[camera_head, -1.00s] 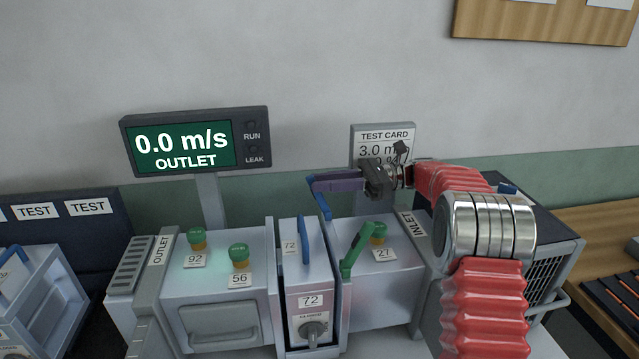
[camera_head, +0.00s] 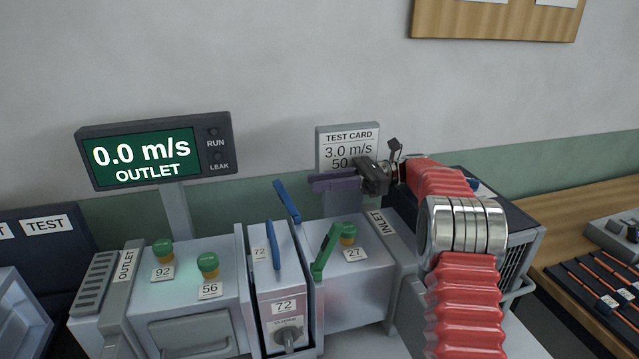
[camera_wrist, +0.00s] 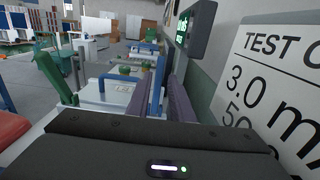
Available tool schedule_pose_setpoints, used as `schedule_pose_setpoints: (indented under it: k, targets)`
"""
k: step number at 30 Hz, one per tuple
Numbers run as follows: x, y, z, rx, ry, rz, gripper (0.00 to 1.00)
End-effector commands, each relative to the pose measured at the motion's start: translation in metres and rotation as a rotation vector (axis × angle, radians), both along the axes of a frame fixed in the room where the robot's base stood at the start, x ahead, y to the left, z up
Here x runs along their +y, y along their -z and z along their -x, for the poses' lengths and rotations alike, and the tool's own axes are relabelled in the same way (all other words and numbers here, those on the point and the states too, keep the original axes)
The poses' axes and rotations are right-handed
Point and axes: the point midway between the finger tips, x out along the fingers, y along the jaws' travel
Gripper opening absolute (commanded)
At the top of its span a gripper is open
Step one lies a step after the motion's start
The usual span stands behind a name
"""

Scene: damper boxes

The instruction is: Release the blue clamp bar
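The blue clamp bar (camera_head: 287,201) is raised and leans to the left, behind the box marked 72.
A green lever (camera_head: 325,250) stands tilted right of the box. Green-capped knobs (camera_head: 207,264) sit on the housing. The display (camera_head: 155,150) reads 0.0 m/s. A test card (camera_head: 347,148) stands behind my gripper. Free air lies above the housing.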

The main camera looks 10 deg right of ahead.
Motion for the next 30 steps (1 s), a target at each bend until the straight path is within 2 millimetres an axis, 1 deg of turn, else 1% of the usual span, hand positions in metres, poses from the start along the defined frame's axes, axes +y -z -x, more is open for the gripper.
schedule_pose_setpoints:
  k: [1,4,6,12,16,20,30]
  targets:
    - [0.0,0.0,0.0,0.0,0.0,0.0,0.2]
    - [0.005,-0.002,0.0,-0.003,-0.002,0.003,0.27]
    - [0.004,-0.001,-0.001,-0.003,-0.001,0.003,0.31]
    - [0.005,-0.001,0.0,-0.003,-0.001,0.003,0.31]
    - [0.012,-0.002,0.0,-0.003,-0.002,0.002,0.31]
    - [0.026,-0.002,0.002,-0.002,-0.003,0.002,0.31]
    - [0.076,-0.002,0.009,-0.002,-0.002,0.003,0.31]
